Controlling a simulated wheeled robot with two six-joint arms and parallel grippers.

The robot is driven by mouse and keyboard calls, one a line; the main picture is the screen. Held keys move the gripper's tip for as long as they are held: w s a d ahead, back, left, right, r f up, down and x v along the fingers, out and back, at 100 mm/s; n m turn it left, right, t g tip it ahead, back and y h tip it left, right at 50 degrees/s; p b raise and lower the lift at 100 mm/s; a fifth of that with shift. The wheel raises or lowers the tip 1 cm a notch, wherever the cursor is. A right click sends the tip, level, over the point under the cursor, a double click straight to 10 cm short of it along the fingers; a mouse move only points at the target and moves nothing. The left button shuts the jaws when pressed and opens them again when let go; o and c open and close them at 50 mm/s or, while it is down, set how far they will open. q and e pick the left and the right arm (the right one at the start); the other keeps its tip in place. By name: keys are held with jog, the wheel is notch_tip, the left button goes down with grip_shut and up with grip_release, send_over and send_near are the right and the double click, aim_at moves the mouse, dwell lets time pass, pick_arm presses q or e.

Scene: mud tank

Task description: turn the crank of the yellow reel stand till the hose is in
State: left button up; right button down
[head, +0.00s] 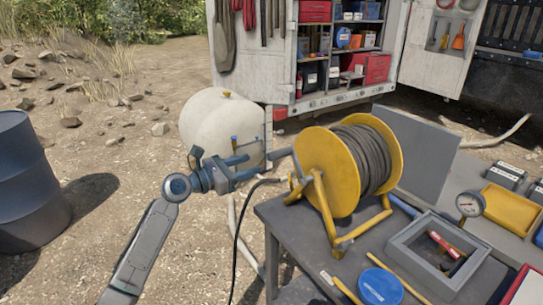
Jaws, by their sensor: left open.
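The yellow reel stand (326,172) stands on the grey table, with dark hose (366,158) wound on its drum. A length of dark hose (238,232) runs out from the reel's left side and hangs down past the table edge. The crank is on the near left side of the reel; its handle is too small to make out clearly. My left gripper (247,168) is left of the reel, fingers pointing right towards it. It is open, with nothing seen between the fingers, and I cannot tell whether it touches the crank. My right gripper is out of view.
The table (290,222) also holds a grey tray (416,252), a blue lid (380,287), a gauge (469,204) and a yellow bin (511,207). A white tank (207,122) stands behind my left gripper. A blue barrel (25,185) is far left, with open ground between.

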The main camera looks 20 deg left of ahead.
aim_at(268, 159)
pick_arm(q)
jog(key=p+x, duration=0.1)
jog(key=x, duration=0.7)
jog(key=shift+w+d+p, duration=0.25)
jog(key=shift+w+p, duration=0.05)
jog(key=shift+p, duration=0.05)
grip_shut()
